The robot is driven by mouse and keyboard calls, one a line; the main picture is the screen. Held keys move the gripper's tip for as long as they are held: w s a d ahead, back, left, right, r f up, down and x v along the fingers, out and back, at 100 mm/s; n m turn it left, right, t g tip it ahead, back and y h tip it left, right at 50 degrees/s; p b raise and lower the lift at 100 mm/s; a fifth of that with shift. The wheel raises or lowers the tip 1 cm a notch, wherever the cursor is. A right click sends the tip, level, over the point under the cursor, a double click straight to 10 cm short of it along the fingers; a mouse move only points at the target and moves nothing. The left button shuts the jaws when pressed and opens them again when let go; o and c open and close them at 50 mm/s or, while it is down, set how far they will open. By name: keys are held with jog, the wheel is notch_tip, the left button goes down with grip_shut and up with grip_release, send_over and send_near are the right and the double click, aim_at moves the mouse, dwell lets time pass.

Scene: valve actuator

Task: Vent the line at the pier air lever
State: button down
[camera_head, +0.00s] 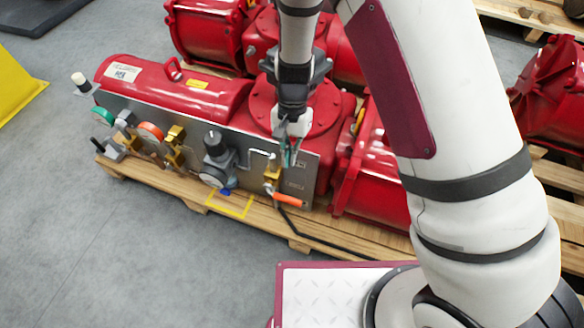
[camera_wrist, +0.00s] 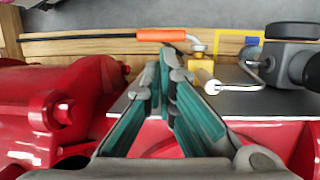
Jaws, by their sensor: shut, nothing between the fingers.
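A lever with an orange sleeve (camera_head: 288,199) sits low at the right end of the grey panel, on a brass valve (camera_head: 272,174). I take it for the pier air lever.
The red actuator (camera_head: 185,88) stands on a wooden pallet (camera_head: 165,183). A regulator with a black knob (camera_head: 213,143), a brass valve (camera_head: 175,145) and a green knob (camera_head: 103,116) project from the panel (camera_head: 240,160). A black hose (camera_head: 320,238) runs along the pallet. Grey floor in front is clear.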

aim_at(290, 199)
jog(key=b+x, duration=0.4)
jog(key=x, duration=0.8)
jog(key=shift+s+f+b, duration=0.1)
jog(key=shift+f+b, duration=0.25)
jog(key=shift+b, duration=0.05)
jog(key=shift+s+f, duration=0.1)
jog(key=shift+f, duration=0.1)
jog(key=shift+d+f, duration=0.1)
jog(key=shift+s+d+f, duration=0.1)
jog(key=shift+s+f, duration=0.15)
jog(key=shift+f, duration=0.4)
jog(key=shift+w+d+r, duration=0.1)
jog(key=shift+w+r, duration=0.05)
jog(key=shift+r, duration=0.4)
jog(key=p+v, duration=0.6)
jog(key=v, duration=0.7)
jog(key=shift+d+r, duration=0.2)
jog(key=shift+d, duration=0.1)
